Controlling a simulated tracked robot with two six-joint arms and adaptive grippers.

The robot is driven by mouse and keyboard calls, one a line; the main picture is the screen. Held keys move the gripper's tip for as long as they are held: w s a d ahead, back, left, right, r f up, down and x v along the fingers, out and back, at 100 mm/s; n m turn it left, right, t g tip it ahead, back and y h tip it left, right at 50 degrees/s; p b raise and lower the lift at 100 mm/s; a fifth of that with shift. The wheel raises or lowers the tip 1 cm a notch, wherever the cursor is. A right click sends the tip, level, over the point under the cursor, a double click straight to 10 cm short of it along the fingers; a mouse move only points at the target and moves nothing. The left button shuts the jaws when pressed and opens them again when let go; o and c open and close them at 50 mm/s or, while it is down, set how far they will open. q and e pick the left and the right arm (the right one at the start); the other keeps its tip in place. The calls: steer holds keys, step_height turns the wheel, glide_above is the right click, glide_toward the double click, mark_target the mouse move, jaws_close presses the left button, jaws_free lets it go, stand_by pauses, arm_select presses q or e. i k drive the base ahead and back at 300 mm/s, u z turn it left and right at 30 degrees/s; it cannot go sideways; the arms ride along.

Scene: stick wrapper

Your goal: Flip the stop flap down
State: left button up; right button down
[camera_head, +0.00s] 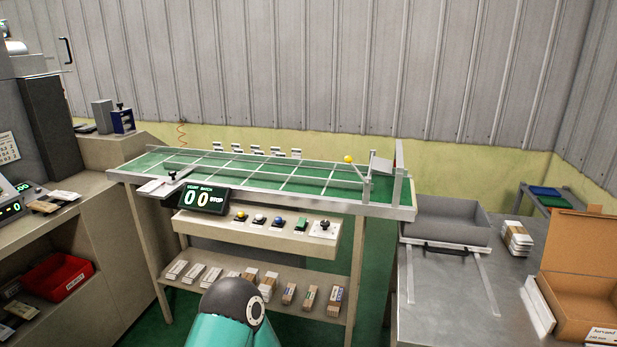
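A long table with a green top (250,172) divided by pale lines stands in the middle. At its right end a small tilted grey plate (381,166) stands up beside metal posts. It looks like the stop flap, but it is too small to be sure. A yellow ball-shaped part (348,159) is just left of it. Neither gripper is in view; only a teal and dark part of my own arm shows at the bottom centre.
A control panel (256,234) with several buttons and a knob is under the table's front edge. A lower shelf (330,308) holds several small packs. On the right a grey bench (470,305) carries a grey tray (447,222) and an open cardboard box (580,262).

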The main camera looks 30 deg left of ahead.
mark_target(380, 165)
steer(key=z, duration=0.05)
steer(key=k, duration=0.3)
steer(key=u, duration=1)
steer(key=i, duration=0.95)
steer(key=u, duration=0.2)
